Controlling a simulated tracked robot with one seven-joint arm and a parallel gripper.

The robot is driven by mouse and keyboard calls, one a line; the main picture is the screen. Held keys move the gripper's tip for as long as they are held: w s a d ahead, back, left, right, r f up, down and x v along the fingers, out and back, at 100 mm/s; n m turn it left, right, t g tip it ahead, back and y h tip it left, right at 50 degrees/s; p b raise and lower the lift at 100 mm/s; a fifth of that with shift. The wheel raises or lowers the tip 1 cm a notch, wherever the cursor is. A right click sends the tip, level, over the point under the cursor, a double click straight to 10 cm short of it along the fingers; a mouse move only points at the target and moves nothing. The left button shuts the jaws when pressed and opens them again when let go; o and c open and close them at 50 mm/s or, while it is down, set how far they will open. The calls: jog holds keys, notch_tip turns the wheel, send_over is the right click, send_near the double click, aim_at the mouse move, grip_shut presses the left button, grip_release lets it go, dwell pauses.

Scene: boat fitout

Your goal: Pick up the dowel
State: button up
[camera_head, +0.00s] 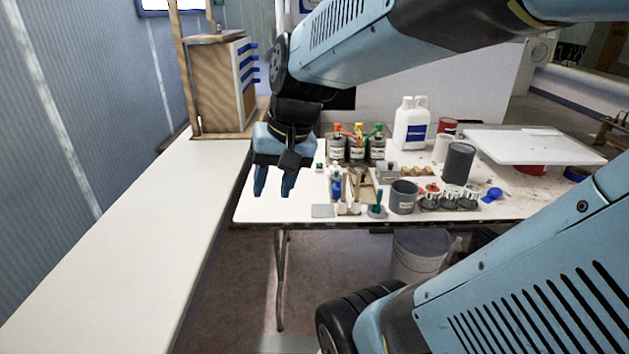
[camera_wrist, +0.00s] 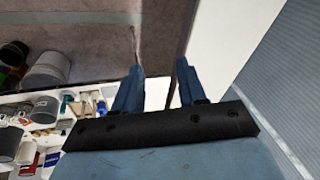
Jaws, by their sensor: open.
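My gripper (camera_head: 273,190) hangs fingers down in the head view, near the left end of the cluttered white table (camera_head: 270,209). Its two blue fingers are apart with nothing between them, and they also show in the wrist view (camera_wrist: 160,70). I cannot make out the dowel for sure in either view. Some thin upright pale wooden pieces (camera_head: 345,192) stand among small items to the right of my gripper, but I cannot tell whether one is a dowel.
Bottles with coloured tops (camera_head: 358,148), white jugs (camera_head: 411,125), a grey cup (camera_head: 403,196) and small jars (camera_head: 451,197) crowd the table. A long white counter (camera_head: 110,230) runs along the left wall, mostly bare, with a wooden cabinet (camera_head: 219,85) at its far end.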

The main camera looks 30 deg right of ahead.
jog(key=w+d+f+m+y, duration=0.3)
jog(key=w+f+m+y, duration=0.4)
jog(key=w+m, duration=0.15)
jog(key=m+t+h, duration=1.2)
jog(key=m+t, duration=0.3)
jog(key=m, duration=1.1)
send_near(359, 177)
jog(key=w+d, duration=0.2)
jog(key=w, duration=0.3)
jog(key=shift+w+f, duration=0.1)
jog(key=shift+w, duration=2.65)
jog(key=shift+c, duration=0.3)
